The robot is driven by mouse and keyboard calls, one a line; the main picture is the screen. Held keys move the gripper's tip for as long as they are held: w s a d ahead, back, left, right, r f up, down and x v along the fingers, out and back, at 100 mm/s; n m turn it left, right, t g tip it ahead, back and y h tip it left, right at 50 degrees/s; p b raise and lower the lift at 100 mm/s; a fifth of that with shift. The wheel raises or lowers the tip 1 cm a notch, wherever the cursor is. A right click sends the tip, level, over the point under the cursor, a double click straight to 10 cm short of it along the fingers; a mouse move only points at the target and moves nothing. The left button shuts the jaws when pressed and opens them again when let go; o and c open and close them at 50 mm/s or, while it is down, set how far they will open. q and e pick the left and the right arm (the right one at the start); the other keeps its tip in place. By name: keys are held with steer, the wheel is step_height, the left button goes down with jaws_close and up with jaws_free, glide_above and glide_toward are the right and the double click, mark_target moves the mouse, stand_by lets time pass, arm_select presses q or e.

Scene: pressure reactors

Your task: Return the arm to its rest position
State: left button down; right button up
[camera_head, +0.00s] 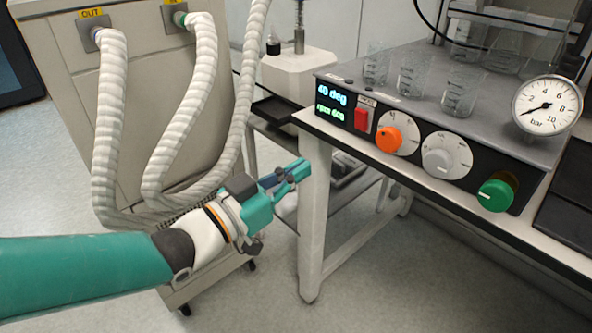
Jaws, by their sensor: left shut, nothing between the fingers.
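My left arm comes in from the left edge, and my left gripper (300,171) is shut and empty. In the picture its fingertips overlap the front leg of the bench (313,230), below the control panel; I cannot tell if they touch it. The gripper points to the right and slightly up. My right gripper is not in view.
The reactor panel has a display (331,98), a red switch (361,119), orange (388,139), grey (437,162) and green (495,196) knobs. A pressure gauge (547,105) and beakers (459,98) stand above. A cabinet with hoses (108,120) stands left. Floor shows at lower right.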

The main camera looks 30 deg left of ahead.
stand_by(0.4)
arm_select(q)
steer(key=w+d+f+n+g+y, duration=0.1)
steer(key=d+f+n+g, duration=0.2)
steer(key=f, duration=1.2)
steer(key=w+d+f+n+g, duration=0.1)
steer(key=d+f+g, duration=0.3)
steer(key=f, duration=1.2)
steer(key=s+f+n+g+y, duration=0.2)
steer(key=s+f+g, duration=0.8)
steer(key=s+f, duration=0.9)
step_height(320, 180, up, 28)
steer(key=w+p, duration=0.1)
steer(key=p, duration=2.8)
steer(key=shift+w+d, duration=0.25)
steer(key=shift+d, duration=0.2)
